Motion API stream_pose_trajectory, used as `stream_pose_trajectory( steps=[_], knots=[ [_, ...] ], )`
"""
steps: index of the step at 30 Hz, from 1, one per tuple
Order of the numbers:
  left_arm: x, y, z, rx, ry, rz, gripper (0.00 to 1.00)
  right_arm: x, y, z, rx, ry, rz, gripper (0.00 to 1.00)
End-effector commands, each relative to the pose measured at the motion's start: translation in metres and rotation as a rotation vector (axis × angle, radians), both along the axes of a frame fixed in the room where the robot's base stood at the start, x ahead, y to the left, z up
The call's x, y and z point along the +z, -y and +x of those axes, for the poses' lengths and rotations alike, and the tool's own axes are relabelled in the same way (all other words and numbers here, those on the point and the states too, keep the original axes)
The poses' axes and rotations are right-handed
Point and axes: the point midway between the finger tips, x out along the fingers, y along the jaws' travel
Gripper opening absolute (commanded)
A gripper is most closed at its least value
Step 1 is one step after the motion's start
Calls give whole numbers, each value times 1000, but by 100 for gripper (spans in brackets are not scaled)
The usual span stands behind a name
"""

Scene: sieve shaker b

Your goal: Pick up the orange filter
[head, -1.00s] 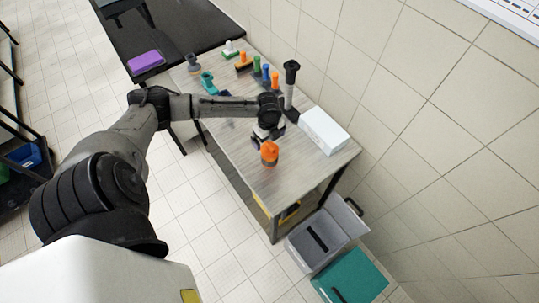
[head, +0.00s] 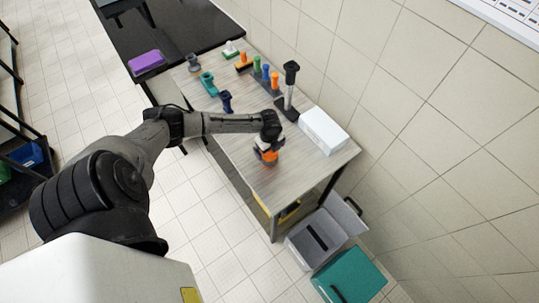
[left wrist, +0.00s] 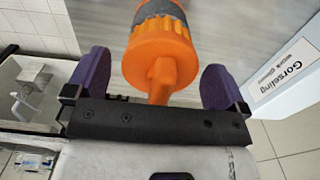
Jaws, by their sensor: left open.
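The orange filter (head: 270,158) stands on the wooden-topped table near its front edge, partly hidden by my left gripper in the head view. In the left wrist view the orange filter (left wrist: 160,58) has a grey band and a narrow orange stem. My left gripper (head: 266,150) is right at it. In the left wrist view the purple fingers of my left gripper (left wrist: 152,85) are spread wide, one on each side of the stem, with gaps on both sides. My right gripper is not in view.
A white box (head: 324,131) lies right of the filter. A black-topped stand (head: 289,90) and several coloured pieces stand farther back; a dark blue piece (head: 227,101) is near the left edge. Grey (head: 318,240) and teal (head: 350,275) bins stand below the table's near end.

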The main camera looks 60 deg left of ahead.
Motion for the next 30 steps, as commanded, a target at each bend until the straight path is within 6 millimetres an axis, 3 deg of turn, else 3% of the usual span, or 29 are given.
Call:
stream_pose_trajectory(
  steps=[2, 5, 26, 30],
  knots=[
    [0, 0, 0, 0, 0, 0, 100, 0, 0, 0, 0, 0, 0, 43],
    [0, 0, 0, 0, 0, 0, 91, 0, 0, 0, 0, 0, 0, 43],
    [1, 0, 0, 1, 0, 0, 24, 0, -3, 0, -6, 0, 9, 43],
    [1, 0, 0, 1, 1, 0, 22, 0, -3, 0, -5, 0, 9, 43]
  ],
)
